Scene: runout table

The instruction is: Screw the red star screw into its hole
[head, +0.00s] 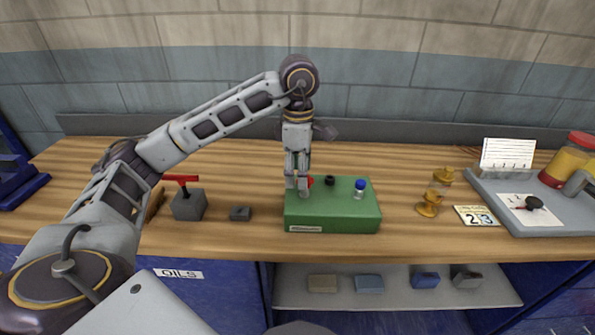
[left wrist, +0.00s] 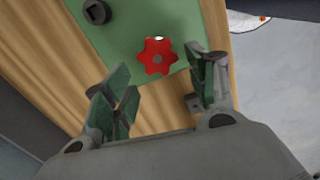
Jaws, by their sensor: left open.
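The red star screw (head: 310,181) is at the left part of the green block (head: 330,216), partly hidden by my left gripper (head: 298,188), which points down there. In the left wrist view the star head (left wrist: 157,58) shows whole, with a dark centre, over the green block near its edge. My left gripper (left wrist: 160,88) is open, its padded fingers to either side and the star just beyond the fingertips, with no clear contact. The screw's shank and the hole under it are hidden. A black round piece (head: 329,180) and a blue-topped screw (head: 360,186) are on the block. My right gripper is out of view.
Left of the block are a small grey block (head: 240,213) and a grey box with a red lever (head: 188,204). To the right are a brass piece (head: 430,204), a number card (head: 476,216) and a grey tray (head: 555,222). The wooden tabletop (head: 258,165) is bare behind the block.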

